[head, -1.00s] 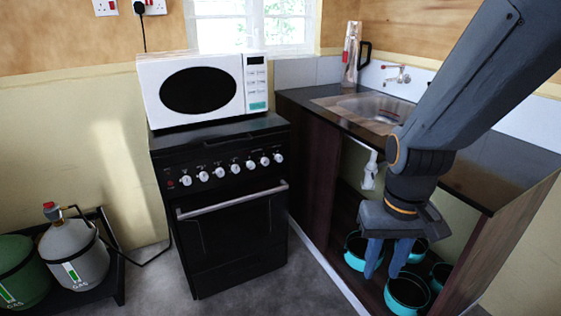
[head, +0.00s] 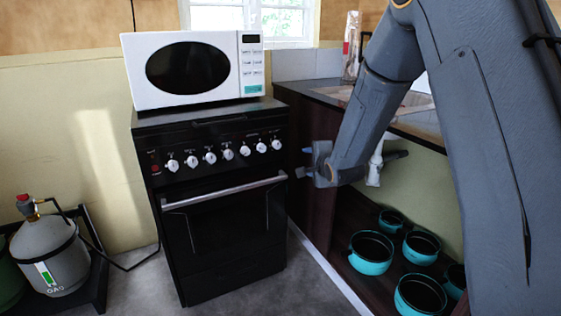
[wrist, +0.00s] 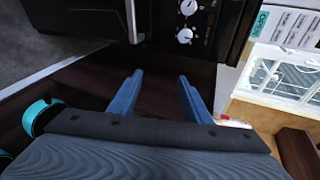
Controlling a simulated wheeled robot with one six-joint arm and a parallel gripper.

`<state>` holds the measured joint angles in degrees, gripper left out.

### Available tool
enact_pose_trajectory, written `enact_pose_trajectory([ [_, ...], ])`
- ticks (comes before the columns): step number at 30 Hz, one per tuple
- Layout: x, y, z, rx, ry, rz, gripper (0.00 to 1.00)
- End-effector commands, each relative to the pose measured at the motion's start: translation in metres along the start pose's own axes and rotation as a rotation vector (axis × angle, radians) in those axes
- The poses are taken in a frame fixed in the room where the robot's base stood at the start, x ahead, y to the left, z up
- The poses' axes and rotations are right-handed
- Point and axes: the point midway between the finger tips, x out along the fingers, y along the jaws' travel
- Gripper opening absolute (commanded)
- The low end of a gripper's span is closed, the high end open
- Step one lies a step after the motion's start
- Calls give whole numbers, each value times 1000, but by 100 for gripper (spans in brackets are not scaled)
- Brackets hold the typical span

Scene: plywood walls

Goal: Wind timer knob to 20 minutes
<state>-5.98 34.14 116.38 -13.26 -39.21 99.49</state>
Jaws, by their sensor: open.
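A row of several white knobs (head: 228,154) runs along the black cooker's front panel; I cannot read which one is the timer. The rightmost knob (head: 276,144) is the one nearest my gripper (head: 304,162). Two knobs also show at the top of the wrist view, the lower one (wrist: 184,35) beyond the fingers. My gripper is open and empty, to the right of the cooker's front and apart from the knobs. Its two blue fingers (wrist: 160,80) point toward the cooker in the wrist view. The knob markings are too small to read.
The cooker's oven door handle (head: 225,190) sticks out below the knobs. A white microwave (head: 220,97) stands on the cooker. The sink cabinet is at right, with several teal pots (head: 371,254) on its low shelf. A gas bottle (head: 47,250) stands at left. Floor before the cooker is clear.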

Motion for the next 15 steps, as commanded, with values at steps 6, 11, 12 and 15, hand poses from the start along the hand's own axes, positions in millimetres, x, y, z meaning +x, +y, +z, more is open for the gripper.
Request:
enact_pose_trajectory([
  [6,67,-4,31,357,-163,-238,44],
  [11,79,-10,43,488,-247,-308,44],
  [12,81,-11,44,501,-256,-314,44],
  [15,86,-14,47,514,-265,-321,44],
])
